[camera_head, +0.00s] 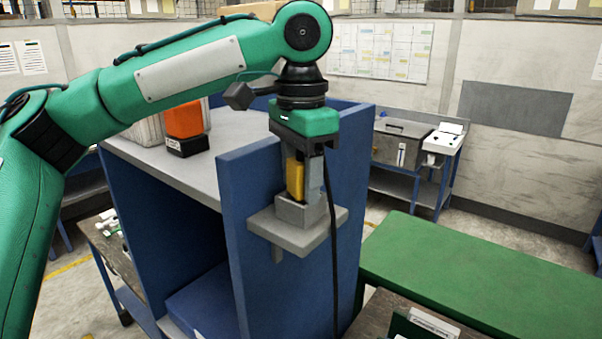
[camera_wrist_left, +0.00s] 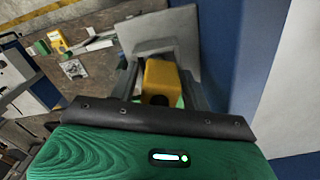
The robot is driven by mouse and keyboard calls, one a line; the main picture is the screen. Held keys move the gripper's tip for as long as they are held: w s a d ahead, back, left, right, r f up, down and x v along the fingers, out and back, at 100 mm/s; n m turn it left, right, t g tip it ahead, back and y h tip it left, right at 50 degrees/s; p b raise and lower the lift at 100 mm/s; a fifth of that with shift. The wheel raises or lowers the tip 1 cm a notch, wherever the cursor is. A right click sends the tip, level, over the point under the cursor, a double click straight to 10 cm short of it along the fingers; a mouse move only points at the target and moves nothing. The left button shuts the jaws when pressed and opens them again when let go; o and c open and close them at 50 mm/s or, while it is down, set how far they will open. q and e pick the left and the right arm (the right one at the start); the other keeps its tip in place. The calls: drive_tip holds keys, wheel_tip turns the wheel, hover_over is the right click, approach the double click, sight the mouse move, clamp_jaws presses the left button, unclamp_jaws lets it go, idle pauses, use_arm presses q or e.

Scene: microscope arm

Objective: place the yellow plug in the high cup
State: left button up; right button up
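The yellow plug (camera_head: 295,178) is upright between the fingers of my left gripper (camera_head: 304,190), which looks shut on it. The high cup (camera_head: 301,211) is a grey square cup on a grey shelf plate fixed to the blue panel. The plug's lower end is at the cup's rim, in line with its opening; how deep it sits is hidden. In the left wrist view the yellow plug (camera_wrist_left: 161,76) shows between the two grey fingers, above the grey plate (camera_wrist_left: 160,32). My right gripper is not in view.
The blue upright panel (camera_head: 250,180) stands right beside the gripper. An orange block on a black base (camera_head: 185,125) is on the grey top at left. A green bench top (camera_head: 470,275) lies lower right. A dark cable hangs in front of the panel.

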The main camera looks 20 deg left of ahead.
use_arm(q)
drive_tip(key=shift+o, duration=0.2)
drive_tip(key=shift+r, duration=0.1)
drive_tip(key=shift+r, duration=0.25)
wheel_tip(320, 180, up, 5)
drive_tip(key=shift+b, duration=1.05)
drive_tip(key=shift+r+p, duration=0.35)
drive_tip(key=shift+r, duration=2.95)
